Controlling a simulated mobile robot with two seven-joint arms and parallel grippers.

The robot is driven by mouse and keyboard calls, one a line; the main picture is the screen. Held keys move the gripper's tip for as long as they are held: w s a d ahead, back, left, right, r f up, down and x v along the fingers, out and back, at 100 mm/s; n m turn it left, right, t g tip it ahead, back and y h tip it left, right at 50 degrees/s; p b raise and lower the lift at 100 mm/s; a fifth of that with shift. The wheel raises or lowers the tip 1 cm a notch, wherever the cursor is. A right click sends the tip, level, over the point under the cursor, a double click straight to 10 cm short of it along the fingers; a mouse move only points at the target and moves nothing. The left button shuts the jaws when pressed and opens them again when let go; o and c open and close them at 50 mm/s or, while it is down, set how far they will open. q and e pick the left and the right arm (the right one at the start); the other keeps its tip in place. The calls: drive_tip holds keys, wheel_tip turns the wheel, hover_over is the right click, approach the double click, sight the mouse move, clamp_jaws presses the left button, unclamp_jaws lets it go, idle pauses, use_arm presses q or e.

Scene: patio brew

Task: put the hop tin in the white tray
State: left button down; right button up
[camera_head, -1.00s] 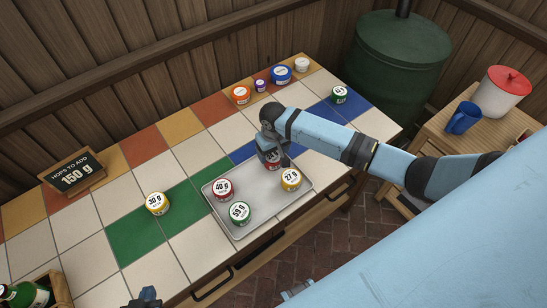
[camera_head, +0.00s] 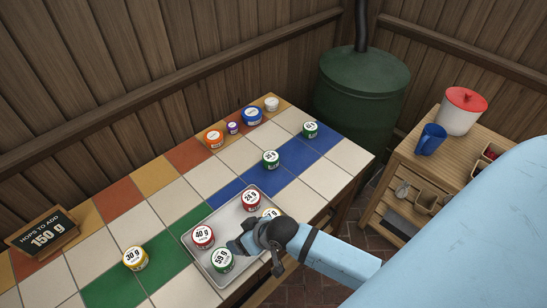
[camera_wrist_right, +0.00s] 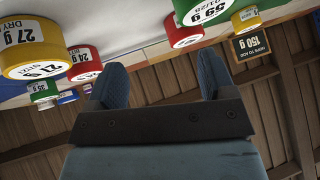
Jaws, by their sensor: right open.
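The white tray (camera_head: 190,245) on the tiled counter holds several hop tins. They are a red 40 g tin (camera_head: 203,236), a green 59 g tin (camera_head: 222,260), a red 24 g tin (camera_head: 251,200) and a yellow tin (camera_head: 271,215), partly hidden by my right arm. My right gripper (camera_head: 240,243) is open and empty over the tray's front part, near the green 59 g tin. In the wrist view, my open right gripper's fingers (camera_wrist_right: 160,85) hold nothing. The yellow 27 g tin (camera_wrist_right: 32,55) and red 24 g tin (camera_wrist_right: 83,62) show left of them. My left gripper is out of view.
A yellow 30 g tin (camera_head: 134,258) stands left of the tray. Two green tins (camera_head: 270,159) (camera_head: 310,129) stand on the blue tiles. Orange (camera_head: 213,139), purple, blue and white tins line the back edge. A sign (camera_head: 45,234) reads 150 g. A wooden cart (camera_head: 405,185) stands right.

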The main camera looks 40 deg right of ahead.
drive_tip(key=s+d+f+t, duration=0.1)
drive_tip(key=s+d+t, duration=0.1)
drive_tip(key=s, duration=0.8)
drive_tip(key=shift+d+f+n+t+h, duration=0.2)
drive_tip(key=shift+d+n+t+h, duration=0.15)
drive_tip(key=shift+t, duration=0.55)
drive_tip(key=shift+s, duration=0.1)
use_arm(q)
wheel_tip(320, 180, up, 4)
drive_tip(key=p, duration=0.4)
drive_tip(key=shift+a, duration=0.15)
use_arm(e)
wheel_tip(320, 180, up, 4)
drive_tip(key=shift+d+f, duration=0.1)
